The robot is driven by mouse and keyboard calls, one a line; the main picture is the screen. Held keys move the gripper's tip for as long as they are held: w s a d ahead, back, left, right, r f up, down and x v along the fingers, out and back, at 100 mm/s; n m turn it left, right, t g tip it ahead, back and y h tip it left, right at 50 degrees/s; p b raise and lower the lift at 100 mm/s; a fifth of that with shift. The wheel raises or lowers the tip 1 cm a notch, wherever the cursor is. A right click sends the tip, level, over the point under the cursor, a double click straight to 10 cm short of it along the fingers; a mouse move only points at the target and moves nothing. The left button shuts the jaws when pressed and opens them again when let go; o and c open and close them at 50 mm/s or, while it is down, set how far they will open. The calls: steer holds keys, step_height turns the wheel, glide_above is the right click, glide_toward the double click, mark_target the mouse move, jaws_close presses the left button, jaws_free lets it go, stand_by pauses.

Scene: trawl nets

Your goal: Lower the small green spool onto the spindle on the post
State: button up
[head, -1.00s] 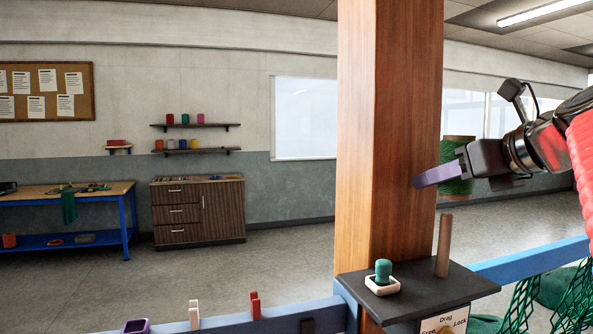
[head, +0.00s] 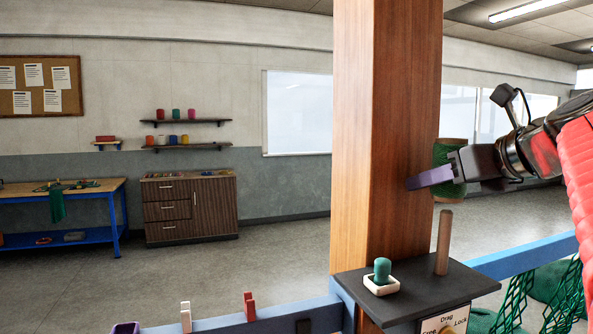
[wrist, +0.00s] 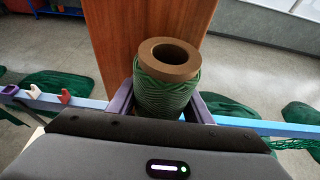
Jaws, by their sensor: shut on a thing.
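The green spool (head: 451,155), twine on a brown core, is held upright between the purple fingers of my gripper (head: 436,177). In the wrist view the spool (wrist: 166,90) shows its open core from above, with a finger of my gripper (wrist: 163,108) on each side. The spindle (head: 443,243) is a wooden peg standing on the dark shelf (head: 420,289) at the wooden post (head: 385,130). In the head view the spool's lower end is just above the spindle's top and nearly in line sideways; depth between them is unclear. The spindle is hidden in the wrist view.
A green rounded peg (head: 382,268) stands in a white square dish (head: 381,284) left of the spindle. A drag dial plate (head: 446,322) is on the shelf front. A blue rail (head: 525,258) runs both sides, with green netting (head: 530,300) at right.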

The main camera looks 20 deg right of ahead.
mark_target(428, 265)
steer(key=shift+f, duration=0.7)
steer(key=shift+s+f, duration=0.1)
steer(key=shift+f, duration=1.4)
stand_by(0.8)
steer(key=shift+f, duration=4.4)
steer(key=o, duration=1.2)
